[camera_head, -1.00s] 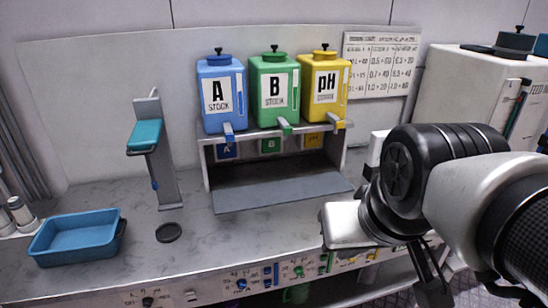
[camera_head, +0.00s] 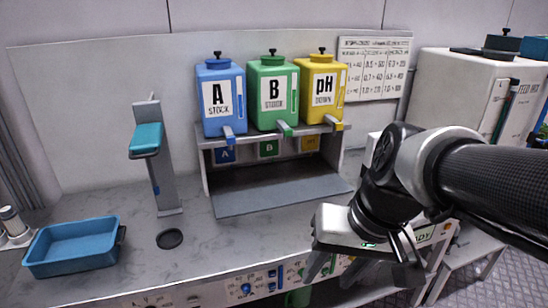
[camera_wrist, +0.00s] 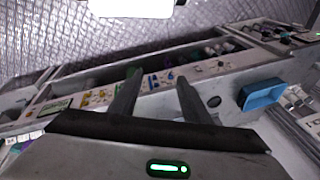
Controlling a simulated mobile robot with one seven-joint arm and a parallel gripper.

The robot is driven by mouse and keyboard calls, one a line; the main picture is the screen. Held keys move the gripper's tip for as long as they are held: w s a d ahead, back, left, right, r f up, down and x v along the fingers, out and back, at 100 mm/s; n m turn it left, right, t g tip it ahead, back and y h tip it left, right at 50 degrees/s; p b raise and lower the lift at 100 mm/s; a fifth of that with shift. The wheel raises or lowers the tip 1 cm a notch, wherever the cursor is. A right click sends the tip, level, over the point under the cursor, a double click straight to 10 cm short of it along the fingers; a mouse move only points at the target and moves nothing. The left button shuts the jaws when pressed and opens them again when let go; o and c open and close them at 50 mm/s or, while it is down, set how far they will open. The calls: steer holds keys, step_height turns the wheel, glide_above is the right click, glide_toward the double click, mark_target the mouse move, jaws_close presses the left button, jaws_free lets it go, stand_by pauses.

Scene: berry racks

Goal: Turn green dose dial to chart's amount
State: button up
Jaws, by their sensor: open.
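The chart (camera_head: 373,68) hangs on the back wall at the upper right; its small figures are too blurred to read surely. The green control group (camera_head: 301,271) is on the bench's front panel, between blue and yellow ones; I cannot tell exactly which part is the dose dial. My gripper (camera_head: 332,272) is open and empty, its fingers pointing down in front of the panel, just right of the green controls. In the wrist view, my gripper's two fingers (camera_wrist: 157,82) stand apart with the panel beyond them. The left finger partly covers the green area, and I see no contact.
Blue A (camera_head: 219,97), green B (camera_head: 272,92) and yellow pH (camera_head: 322,88) tanks stand on a shelf. A blue tray (camera_head: 72,247), a dispenser stand (camera_head: 160,170) and a black disc (camera_head: 170,239) are at the left. The bench top before the shelf is clear.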

steer(key=w+a+f+m+y+b, duration=0.2)
steer(key=w+f+m+y, duration=0.15)
steer(key=f, duration=0.35)
steer(key=w+a+f+m+g+y+b, duration=0.1)
steer(key=w+f+m+y+b, duration=0.2)
steer(key=f, duration=0.4)
steer(key=w+a+f+m+y+b, duration=0.1)
steer(key=a+f+m+y+b, duration=0.1)
steer(key=f+m+y, duration=0.4)
steer(key=w+d+f+m+t+h+b, duration=0.25)
steer(key=d+f+m+t, duration=0.2)
steer(key=f+m, duration=0.35)
steer(key=w+d+f+m+t+h+b, duration=0.2)
steer(key=w+d+f+m+t+h, duration=0.25)
steer(key=f, duration=0.45)
steer(key=w+d+f+m+t+h+b, duration=0.1)
steer(key=d+f+m+t+h+b, duration=0.2)
steer(key=f+m+t, duration=0.5)
steer(key=w+a+n+g+b, duration=0.1)
steer(key=w+a, duration=0.2)
steer(key=w, duration=1.3)
steer(key=shift+f+b, duration=0.3)
steer(key=shift+f, duration=0.05)
steer(key=shift+a, duration=0.1)
steer(key=shift+c, duration=0.4)
steer(key=c, duration=1)
steer(key=shift+o, duration=0.3)
